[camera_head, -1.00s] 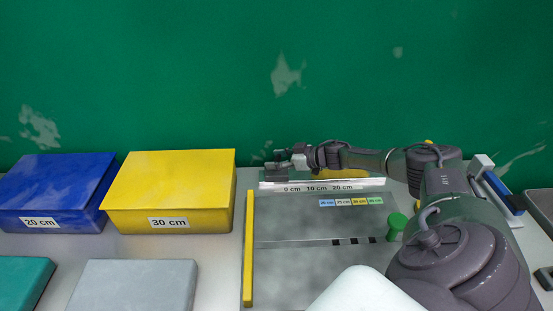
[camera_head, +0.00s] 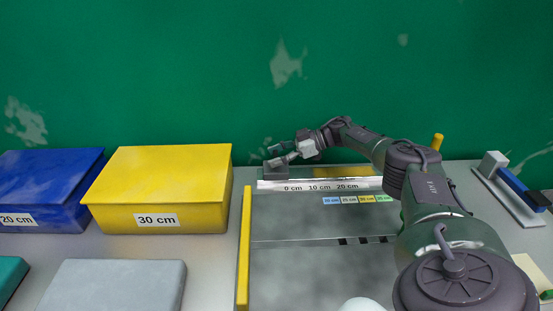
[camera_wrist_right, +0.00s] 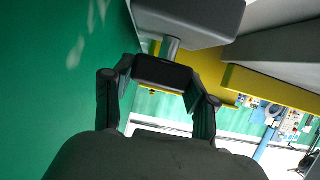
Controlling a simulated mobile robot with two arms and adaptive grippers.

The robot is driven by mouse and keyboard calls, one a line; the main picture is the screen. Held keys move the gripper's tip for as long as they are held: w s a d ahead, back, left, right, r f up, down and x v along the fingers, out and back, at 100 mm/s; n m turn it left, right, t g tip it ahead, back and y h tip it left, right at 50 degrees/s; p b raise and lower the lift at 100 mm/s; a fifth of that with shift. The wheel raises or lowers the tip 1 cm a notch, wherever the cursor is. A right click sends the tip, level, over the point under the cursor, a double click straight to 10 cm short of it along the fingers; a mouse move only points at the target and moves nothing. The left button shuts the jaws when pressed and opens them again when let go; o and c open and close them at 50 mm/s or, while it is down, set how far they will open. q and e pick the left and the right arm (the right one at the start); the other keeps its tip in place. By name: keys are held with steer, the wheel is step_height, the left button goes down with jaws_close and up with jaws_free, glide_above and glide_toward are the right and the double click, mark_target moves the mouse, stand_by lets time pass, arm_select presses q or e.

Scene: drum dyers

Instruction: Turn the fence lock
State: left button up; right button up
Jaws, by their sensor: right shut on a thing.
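The fence lock appears to be the dark bar (camera_wrist_right: 162,70) on a short metal shaft below a grey block (camera_wrist_right: 190,18) in the right wrist view. My right gripper (camera_wrist_right: 160,78) is shut on it, with one dark finger at each side. In the head view my right gripper (camera_head: 286,154) is at the back left of the machine top, by a small dark grey block (camera_head: 276,171) at the left end of the scale strip (camera_head: 320,184). The lock's exact turn angle is hard to tell there. My left gripper is not in view.
A yellow box (camera_head: 157,190) and a blue box (camera_head: 45,190) stand to the left. A yellow bar (camera_head: 245,250) edges the grey machine top (camera_head: 320,280). A blue-handled device (camera_head: 510,190) is at the right. A green wall rises behind.

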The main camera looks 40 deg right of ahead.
steer(key=o, duration=1.2)
steer(key=shift+w, duration=0.1)
steer(key=v, duration=1.2)
